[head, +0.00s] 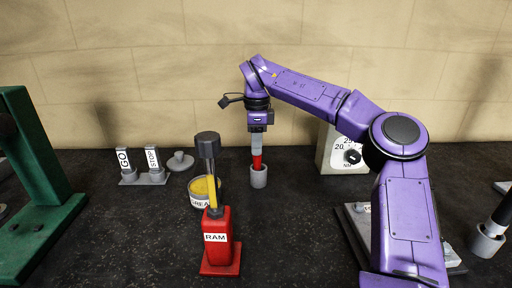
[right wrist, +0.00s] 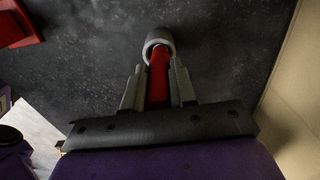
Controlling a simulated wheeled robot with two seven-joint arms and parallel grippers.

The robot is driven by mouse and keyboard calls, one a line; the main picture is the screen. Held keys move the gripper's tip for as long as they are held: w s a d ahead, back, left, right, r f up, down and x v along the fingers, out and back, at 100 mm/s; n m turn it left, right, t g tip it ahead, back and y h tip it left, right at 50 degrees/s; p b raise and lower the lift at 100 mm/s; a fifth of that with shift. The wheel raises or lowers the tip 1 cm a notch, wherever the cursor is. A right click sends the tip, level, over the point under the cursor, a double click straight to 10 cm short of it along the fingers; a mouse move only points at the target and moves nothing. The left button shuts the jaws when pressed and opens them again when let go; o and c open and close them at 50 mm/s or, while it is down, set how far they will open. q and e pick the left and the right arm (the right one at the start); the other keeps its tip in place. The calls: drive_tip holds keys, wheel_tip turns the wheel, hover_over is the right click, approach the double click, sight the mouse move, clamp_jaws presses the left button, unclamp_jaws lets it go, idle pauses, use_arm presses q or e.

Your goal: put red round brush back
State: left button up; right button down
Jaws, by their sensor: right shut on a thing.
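The red round brush (head: 257,162) is upright, with its lower end at or inside the mouth of a small grey cup (head: 259,178) on the dark bench. My right gripper (head: 257,150) points down from above and is shut on the brush. In the right wrist view the red brush (right wrist: 158,80) lies between the two grey fingers (right wrist: 157,88), and its far end meets the ring-shaped cup (right wrist: 158,40). How deep the brush sits in the cup cannot be told. My left gripper is not in view.
A red RAM jack (head: 219,240) stands front left of the cup, with a yellow GREASE tin (head: 203,193) behind it. GO and STOP blocks (head: 140,165) stand further left, beside a green frame (head: 40,180). A torque dial box (head: 340,152) is behind my right arm. Another cup (head: 487,240) holds a dark-handled tool.

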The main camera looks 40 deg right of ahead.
drive_tip(key=shift+s, duration=0.3)
drive_tip(key=c, duration=0.9)
unclamp_jaws()
drive_tip(key=shift+d+f, duration=0.1)
drive_tip(key=shift+d, duration=0.05)
drive_tip(key=shift+w, duration=0.15)
wheel_tip(320, 180, up, 12)
drive_tip(key=p, duration=0.3)
